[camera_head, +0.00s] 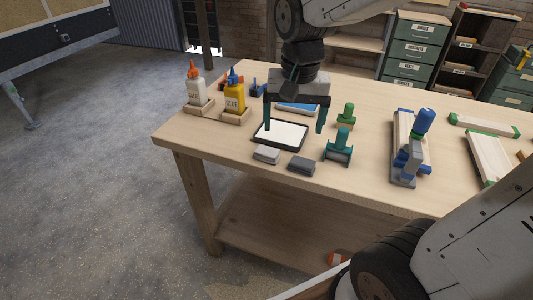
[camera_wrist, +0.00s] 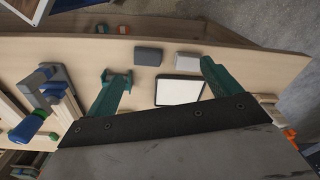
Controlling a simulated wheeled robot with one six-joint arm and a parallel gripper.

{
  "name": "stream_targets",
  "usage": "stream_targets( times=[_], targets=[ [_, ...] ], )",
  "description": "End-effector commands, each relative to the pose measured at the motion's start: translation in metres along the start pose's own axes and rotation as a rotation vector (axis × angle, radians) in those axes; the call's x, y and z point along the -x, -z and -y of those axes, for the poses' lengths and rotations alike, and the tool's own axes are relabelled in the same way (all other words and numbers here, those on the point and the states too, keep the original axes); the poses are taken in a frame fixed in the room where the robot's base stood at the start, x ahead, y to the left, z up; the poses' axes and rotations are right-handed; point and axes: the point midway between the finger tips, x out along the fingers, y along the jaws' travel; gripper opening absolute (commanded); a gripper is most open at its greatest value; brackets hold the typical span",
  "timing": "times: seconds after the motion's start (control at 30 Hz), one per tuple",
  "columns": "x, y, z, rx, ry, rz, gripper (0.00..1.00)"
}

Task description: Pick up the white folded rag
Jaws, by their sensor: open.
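The white folded rag (camera_head: 266,154) is a small pale block-like bundle lying flat near the front edge of the workbench. It also shows in the wrist view (camera_wrist: 187,61), beside a dark grey folded rag (camera_wrist: 148,56). The grey rag (camera_head: 301,164) lies just to its right in the head view, with a small gap. My gripper (camera_head: 294,128) is open and empty, its two teal fingers pointing down above the bench. It hangs over the area of a dark-rimmed white tray or pad (camera_head: 281,135), farther back than the white rag. Nothing covers the rag.
A white glue bottle (camera_head: 196,88) and a yellow one (camera_head: 234,97) stand in wooden holders to the left. A teal clamp-like tool (camera_head: 338,150) stands right of the grey rag. A blue-and-grey clamp (camera_head: 410,150) is farther right. The bench's front left corner (camera_head: 180,139) is clear.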

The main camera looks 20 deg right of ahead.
Motion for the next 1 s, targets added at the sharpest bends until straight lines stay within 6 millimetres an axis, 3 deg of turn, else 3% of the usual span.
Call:
stream_targets(
  times=[0.2, 0.4, 0.77, 1.0],
  targets=[
    [-0.046, 0.049, 0.038, -0.196, -0.02, 0.029, 0.89],
    [-0.075, 0.072, 0.057, -0.31, -0.028, 0.037, 0.89],
    [-0.11, 0.077, 0.062, -0.342, -0.031, 0.04, 0.89],
    [-0.145, 0.075, 0.06, -0.341, -0.032, 0.041, 0.89]
  ],
)
